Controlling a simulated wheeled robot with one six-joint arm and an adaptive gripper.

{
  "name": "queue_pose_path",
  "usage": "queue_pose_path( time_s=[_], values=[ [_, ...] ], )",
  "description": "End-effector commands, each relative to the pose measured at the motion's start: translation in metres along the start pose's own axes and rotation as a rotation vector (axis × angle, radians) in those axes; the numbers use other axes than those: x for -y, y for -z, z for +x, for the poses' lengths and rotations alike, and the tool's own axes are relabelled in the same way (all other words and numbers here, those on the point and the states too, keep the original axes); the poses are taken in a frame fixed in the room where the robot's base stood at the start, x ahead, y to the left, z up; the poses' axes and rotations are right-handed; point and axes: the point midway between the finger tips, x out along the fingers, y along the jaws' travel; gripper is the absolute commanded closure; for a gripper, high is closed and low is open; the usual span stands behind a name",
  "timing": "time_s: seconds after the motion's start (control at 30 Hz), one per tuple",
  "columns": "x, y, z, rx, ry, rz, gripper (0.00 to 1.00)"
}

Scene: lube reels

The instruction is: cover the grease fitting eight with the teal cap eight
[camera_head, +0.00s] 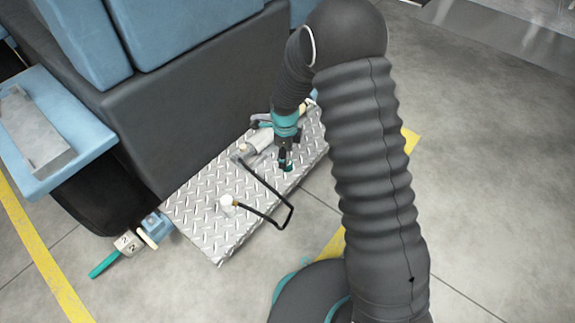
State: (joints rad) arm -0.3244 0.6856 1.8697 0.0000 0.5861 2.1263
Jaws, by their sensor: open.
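My gripper (285,162) is at the end of the arm, over the upper right part of the silver tread-plate step (214,247). It is open, small in view and partly covered by my own wrist. A teal spot shows at its tips; I cannot tell whether this is the teal cap or part of the gripper. A small white fitting-like piece (227,203) stands on the plate, left of and below my gripper, with a black hose (262,217) running from it. I cannot make out a number eight on anything, so neither the grease fitting nor the cap is certain.
The hose bends past the plate's front edge. A dark grey machine body (185,120) with blue panels rises behind the plate. At left are a blue ledge (88,140), a numbered tag (127,243) and a teal handle (104,265). Open concrete floor lies at right.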

Motion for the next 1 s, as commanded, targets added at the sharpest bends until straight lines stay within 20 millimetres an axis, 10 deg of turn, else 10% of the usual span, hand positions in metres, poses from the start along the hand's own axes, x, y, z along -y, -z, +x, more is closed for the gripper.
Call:
queue_pose_path(
  time_s=[0.63,0.83,1.0],
  values=[
    [0.006,0.004,0.049,0.000,0.000,0.000,0.35],
    [0.006,0.004,0.049,0.000,0.000,0.000,0.84],
    [0.006,0.004,0.049,0.000,0.000,0.000,0.84]
  ],
)
